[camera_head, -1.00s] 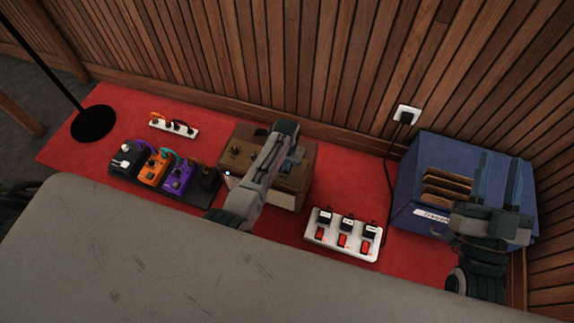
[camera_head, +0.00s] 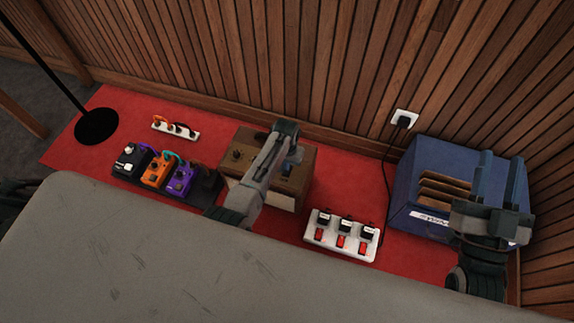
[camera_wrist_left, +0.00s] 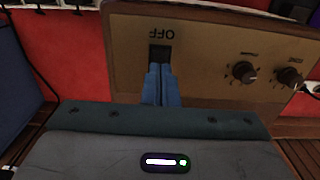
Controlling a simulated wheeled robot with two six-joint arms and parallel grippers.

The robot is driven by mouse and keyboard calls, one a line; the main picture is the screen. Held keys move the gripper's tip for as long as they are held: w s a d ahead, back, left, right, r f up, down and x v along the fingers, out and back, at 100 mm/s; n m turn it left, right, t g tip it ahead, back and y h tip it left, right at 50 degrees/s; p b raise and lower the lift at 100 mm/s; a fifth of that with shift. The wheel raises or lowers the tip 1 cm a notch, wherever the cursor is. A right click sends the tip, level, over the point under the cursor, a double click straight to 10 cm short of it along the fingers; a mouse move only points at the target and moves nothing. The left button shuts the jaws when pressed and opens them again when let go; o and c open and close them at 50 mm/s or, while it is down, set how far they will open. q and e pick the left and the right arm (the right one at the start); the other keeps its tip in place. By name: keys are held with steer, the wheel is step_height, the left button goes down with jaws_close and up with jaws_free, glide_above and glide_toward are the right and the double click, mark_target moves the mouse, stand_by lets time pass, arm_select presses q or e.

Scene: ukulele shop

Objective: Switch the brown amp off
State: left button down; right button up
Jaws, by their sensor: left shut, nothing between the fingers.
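The brown amp (camera_head: 234,158) stands on the red mat against the slatted wall. My left arm reaches over it, and my left gripper (camera_head: 289,167) is at its top panel. In the left wrist view, the amp's brown panel (camera_wrist_left: 210,70) has a dark switch (camera_wrist_left: 160,54) with an upside-down "OFF" label beside it. My left gripper (camera_wrist_left: 160,72) is shut and empty, its blue fingertips at the near edge of the switch; I cannot tell whether they touch. The fingers partly cover the switch, so its position is unclear. My right gripper (camera_head: 499,168) is open, over the blue amp.
Several pedals (camera_head: 156,173) stand left of the amp, with a white power strip (camera_head: 175,129) behind them. A white switch box (camera_head: 341,236) is to its right. A blue amp (camera_head: 408,190) stands at the right. A grey surface (camera_head: 130,255) fills the front.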

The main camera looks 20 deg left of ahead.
mark_target(286, 173)
arm_select(q)
step_height(286, 173, up, 4)
steer(key=p, duration=0.4)
steer(key=shift+s, duration=0.1)
stand_by(0.5)
